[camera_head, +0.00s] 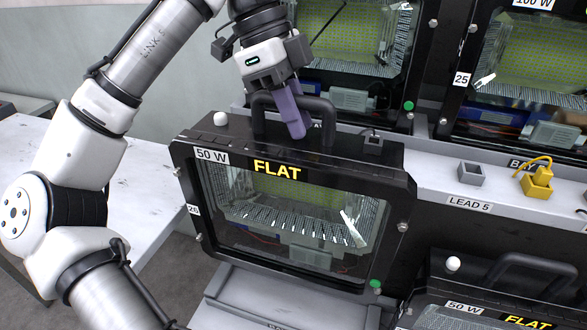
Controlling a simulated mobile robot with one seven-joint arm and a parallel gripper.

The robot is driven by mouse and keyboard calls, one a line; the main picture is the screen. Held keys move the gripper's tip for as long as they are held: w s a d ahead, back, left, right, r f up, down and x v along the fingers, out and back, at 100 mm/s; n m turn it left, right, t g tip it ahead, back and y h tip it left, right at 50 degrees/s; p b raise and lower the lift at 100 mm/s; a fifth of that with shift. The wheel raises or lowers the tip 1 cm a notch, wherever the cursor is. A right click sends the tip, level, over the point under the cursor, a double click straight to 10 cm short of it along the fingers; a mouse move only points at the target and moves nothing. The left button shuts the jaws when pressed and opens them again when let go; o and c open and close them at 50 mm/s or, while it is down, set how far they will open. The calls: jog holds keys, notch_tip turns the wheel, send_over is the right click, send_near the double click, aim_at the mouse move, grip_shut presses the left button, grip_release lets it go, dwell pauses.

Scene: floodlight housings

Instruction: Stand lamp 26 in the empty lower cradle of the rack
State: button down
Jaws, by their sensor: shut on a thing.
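Lamp 26 (290,252) is a black floodlight housing marked "50 W" and "FLAT", with its "26" label on the left edge and a green dot at the lower right. My gripper (292,128) is at the lamp's top and shut on its dark handle (325,112), one purple finger showing in front. The lamp hangs about upright, slightly tilted in the picture. Below it is a grey cradle (222,312) of the rack, partly hidden by the lamp. I cannot tell whether the lamp's underside touches the cradle.
Another "50 W" "FLAT" lamp (490,312) stands close at the lower right. Larger lamps, one labelled 25 (480,80), stand on the upper shelf (470,205). A grey socket (471,174) and a yellow plug (537,183) sit on its edge. A white table (130,205) is at left.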

notch_tip(320, 180, down, 20)
jog(key=b, duration=0.1)
jog(key=shift+r, duration=0.15)
dwell(0.6)
jog(key=c, duration=1.3)
grip_release()
jog(key=shift+b, duration=0.3)
jog(key=v, duration=1.2)
